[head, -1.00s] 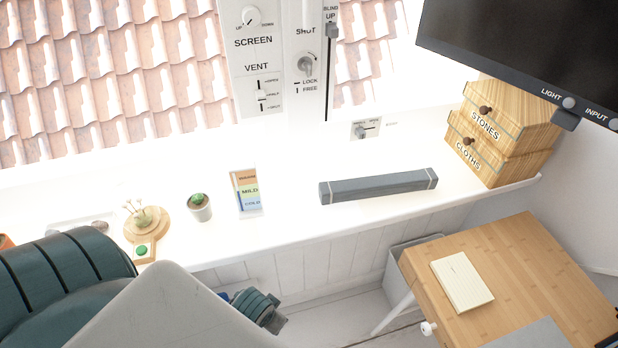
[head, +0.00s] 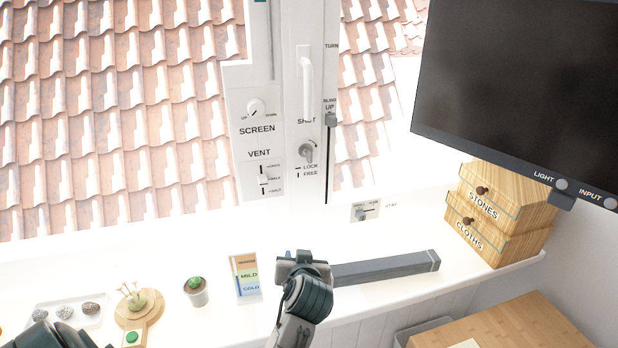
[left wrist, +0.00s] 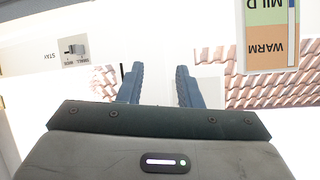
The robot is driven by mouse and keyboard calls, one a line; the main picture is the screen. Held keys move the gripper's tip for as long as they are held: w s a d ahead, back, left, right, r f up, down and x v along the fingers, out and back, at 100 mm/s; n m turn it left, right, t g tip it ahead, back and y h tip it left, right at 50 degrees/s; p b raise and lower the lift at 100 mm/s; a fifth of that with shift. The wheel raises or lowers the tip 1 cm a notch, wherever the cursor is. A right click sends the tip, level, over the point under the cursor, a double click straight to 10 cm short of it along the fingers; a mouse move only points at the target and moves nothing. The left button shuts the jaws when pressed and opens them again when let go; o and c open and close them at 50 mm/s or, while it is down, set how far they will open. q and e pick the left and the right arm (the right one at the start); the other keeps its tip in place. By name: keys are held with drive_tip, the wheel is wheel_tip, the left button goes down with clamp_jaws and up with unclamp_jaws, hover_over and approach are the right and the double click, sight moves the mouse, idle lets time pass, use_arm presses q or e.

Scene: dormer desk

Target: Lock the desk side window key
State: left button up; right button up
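The window key (head: 307,151) is a grey metal key in a round lock on the white window post, below the white handle (head: 306,85). Beside it are the printed marks LOCK, a flat dash, and FREE, an upright dash. The key's bow looks roughly upright, but its exact angle is too small to tell. My left gripper (head: 296,255) is over the sill, well below the key and apart from it. In the left wrist view its two blue fingers (left wrist: 159,80) are apart with nothing between them. My right gripper is not in view.
A grey bar (head: 385,268) lies on the sill behind my left gripper. A MILD/COLD card (head: 246,275) and a potted cactus (head: 195,290) stand to its left. A monitor (head: 510,90) and wooden drawers (head: 500,218) are at right. A blind slider (head: 330,118) is right of the key.

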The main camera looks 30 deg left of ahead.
use_arm(q)
drive_tip(key=w+r+n+t+y, duration=0.1)
drive_tip(key=w+r+n+y, duration=0.15)
drive_tip(key=w+r, duration=0.55)
drive_tip(key=n+t+y, duration=0.1)
drive_tip(key=n+y, duration=0.1)
drive_tip(key=y, duration=0.1)
approach(311, 158)
drive_tip(key=a, duration=0.1)
drive_tip(key=shift+m, duration=0.35)
drive_tip(key=p+x, duration=0.2)
drive_tip(key=x, duration=0.3)
drive_tip(key=p+x, duration=0.2)
drive_tip(key=x, duration=0.2)
drive_tip(key=shift+w+a+p, duration=0.1)
drive_tip(key=shift+w+p, duration=0.2)
drive_tip(key=shift+w, duration=0.2)
drive_tip(key=shift+w+a+f, duration=0.15)
drive_tip(key=shift+w+a, duration=0.2)
drive_tip(key=shift+a, duration=0.05)
clamp_jaws()
